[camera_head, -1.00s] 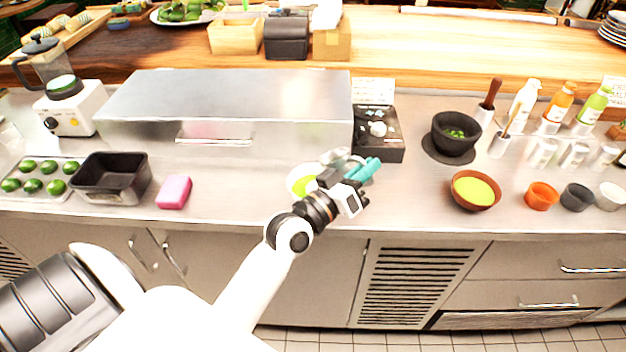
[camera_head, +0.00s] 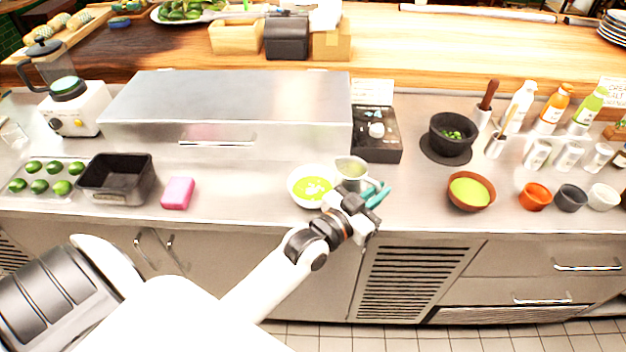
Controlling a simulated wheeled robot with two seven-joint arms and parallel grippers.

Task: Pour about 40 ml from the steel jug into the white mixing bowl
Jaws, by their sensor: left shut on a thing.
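The white mixing bowl (camera_head: 297,193) sits on the steel counter near its front edge, with bright green contents and a few pale patches inside. The steel jug (camera_head: 350,172) is just right of the bowl, close to upright, its mouth facing up with some green inside. My left gripper (camera_head: 362,197) is shut on the jug, at its near side, and a teal part shows beside the fingers. The gripper hides the jug's lower part, so I cannot tell whether it touches the counter. My right gripper is not in view.
A black scale-like device (camera_head: 377,140) stands behind the jug. A steel box-shaped cover (camera_head: 235,105) is behind the bowl, and a pink sponge (camera_head: 178,193) lies to the left. A brown bowl (camera_head: 470,192) and black mortar (camera_head: 452,138) stand right. The counter between jug and brown bowl is clear.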

